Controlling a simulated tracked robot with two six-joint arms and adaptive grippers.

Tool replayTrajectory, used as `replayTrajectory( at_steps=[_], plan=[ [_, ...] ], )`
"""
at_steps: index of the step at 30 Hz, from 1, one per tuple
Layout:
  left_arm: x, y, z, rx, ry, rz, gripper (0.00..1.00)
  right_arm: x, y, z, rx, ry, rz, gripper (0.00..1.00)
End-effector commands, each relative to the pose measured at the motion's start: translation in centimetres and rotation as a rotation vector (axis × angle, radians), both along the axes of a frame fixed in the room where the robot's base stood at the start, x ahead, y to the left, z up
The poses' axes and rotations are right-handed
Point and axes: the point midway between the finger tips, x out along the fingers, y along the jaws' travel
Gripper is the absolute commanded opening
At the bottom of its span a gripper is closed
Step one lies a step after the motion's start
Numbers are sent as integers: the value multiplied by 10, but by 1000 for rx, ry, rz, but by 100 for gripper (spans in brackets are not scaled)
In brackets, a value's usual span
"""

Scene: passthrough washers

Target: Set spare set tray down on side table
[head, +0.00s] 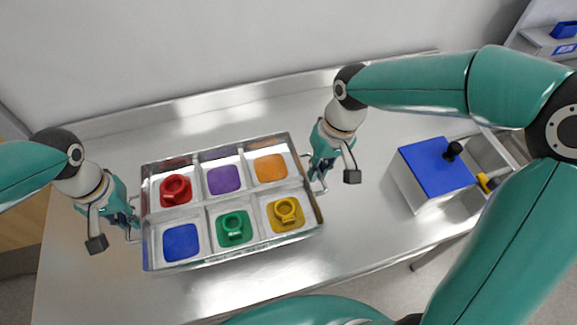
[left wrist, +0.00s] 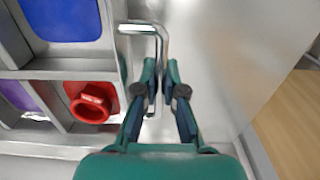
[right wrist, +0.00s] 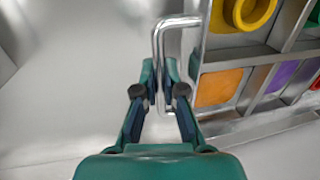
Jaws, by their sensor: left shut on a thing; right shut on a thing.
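The spare set tray (head: 203,214) is a metal tray with six compartments on or just above the metal side table (head: 370,230); I cannot tell whether it touches. Red (head: 175,190), green (head: 233,227) and yellow (head: 286,212) ring-topped pieces sit in compartments with matching colours. The purple, orange and blue compartments hold no piece. My left gripper (head: 132,224) is shut on the tray's left handle, which shows in the left wrist view (left wrist: 160,45). My right gripper (head: 314,176) is shut on the right handle, which shows in the right wrist view (right wrist: 155,40).
A white box with a blue top (head: 437,168) and a black knob stands to the right of the tray. Beside it is a grey bin (head: 487,153) with a yellow-handled thing. A raised metal edge (head: 240,95) runs along the table's back. The table between tray and box is clear.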

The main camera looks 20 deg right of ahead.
Motion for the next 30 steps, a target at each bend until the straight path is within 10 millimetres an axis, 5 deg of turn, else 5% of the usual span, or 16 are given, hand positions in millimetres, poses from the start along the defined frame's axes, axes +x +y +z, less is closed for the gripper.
replayTrajectory(
  at_steps=[11, 30],
  plan=[
    [0, 8, -1, 4, -2, 4, 0, 1, 4, -1, -3, -2, 2, 0],
    [-1, 10, -42, 4, -2, 7, 0, 2, 7, -42, -3, -3, 5, 0]
  ],
)
